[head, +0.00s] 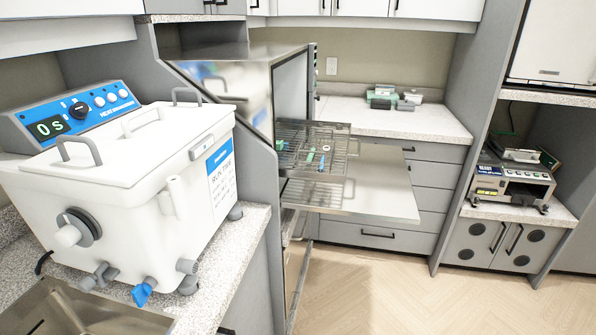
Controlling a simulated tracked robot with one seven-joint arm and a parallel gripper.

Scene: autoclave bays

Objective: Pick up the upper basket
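The upper basket (338,140) is a wire rack with a looped handle at its right end. It sticks out of the open front of a steel-sided machine (238,88) in the middle of the view. Several small items with green, blue and red parts lie in it. A lower basket (322,193) shows just beneath it, also with a handle on the right. The inner ends of both baskets are hidden by the machine's side and the grey panel. My gripper is not in view.
A flat door (390,190) is folded down under the baskets. A white ultrasonic bath (130,160) stands on the speckled left counter (235,240), beside a sink (80,310). Drawers (425,190) stand behind. A small device (510,185) sits at right. The wooden floor (390,290) is clear.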

